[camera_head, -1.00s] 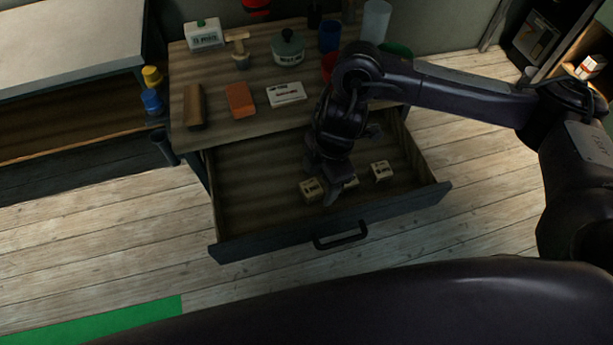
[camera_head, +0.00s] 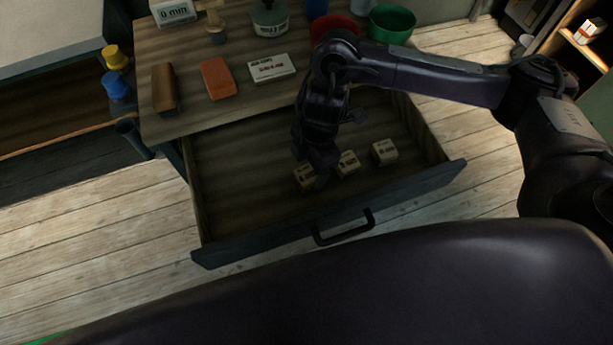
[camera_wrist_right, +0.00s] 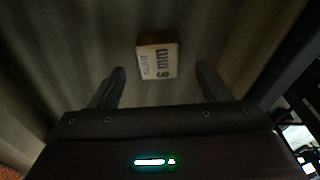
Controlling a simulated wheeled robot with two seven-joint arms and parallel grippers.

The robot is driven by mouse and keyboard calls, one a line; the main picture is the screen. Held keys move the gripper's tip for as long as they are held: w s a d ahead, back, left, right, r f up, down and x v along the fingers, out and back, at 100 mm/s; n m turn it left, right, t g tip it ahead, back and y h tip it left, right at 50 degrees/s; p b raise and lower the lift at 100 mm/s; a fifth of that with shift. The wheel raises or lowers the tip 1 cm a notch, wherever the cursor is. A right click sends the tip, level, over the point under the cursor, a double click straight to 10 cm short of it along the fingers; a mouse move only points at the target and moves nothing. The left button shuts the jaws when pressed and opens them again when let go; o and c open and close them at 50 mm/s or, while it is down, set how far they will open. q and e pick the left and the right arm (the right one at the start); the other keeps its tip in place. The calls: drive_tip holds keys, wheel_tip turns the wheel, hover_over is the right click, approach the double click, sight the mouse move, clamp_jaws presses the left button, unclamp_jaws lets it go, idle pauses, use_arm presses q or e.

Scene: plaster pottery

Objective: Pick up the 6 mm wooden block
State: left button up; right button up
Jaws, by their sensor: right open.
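The 6 mm wooden block (camera_wrist_right: 157,62) is a small pale block with dark lettering, lying in the open drawer. The right wrist view shows it just ahead of and between the fingertips, apart from both. My right gripper (camera_wrist_right: 161,72) is open and empty, pointing down into the drawer. In the head view the gripper (camera_head: 315,172) is over the leftmost block (camera_head: 302,177) and partly hides it; this appears to be the 6 mm one, though its label is unclear there. My left gripper is out of view.
Two similar blocks, a middle one (camera_head: 348,162) and a right one (camera_head: 384,152), lie beside it. The drawer (camera_head: 240,200) has bare room at left. The tabletop behind holds an orange block (camera_head: 217,78), a brown block (camera_head: 163,88), a white labelled box (camera_head: 271,68) and bowls.

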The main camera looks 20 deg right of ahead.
sight(307, 174)
drive_tip(key=f, duration=0.4)
drive_tip(key=shift+w+a+f, duration=0.1)
drive_tip(key=shift+a+f, duration=0.15)
drive_tip(key=shift+a, duration=0.05)
drive_tip(key=c, duration=1.1)
drive_tip(key=shift+r, duration=0.1)
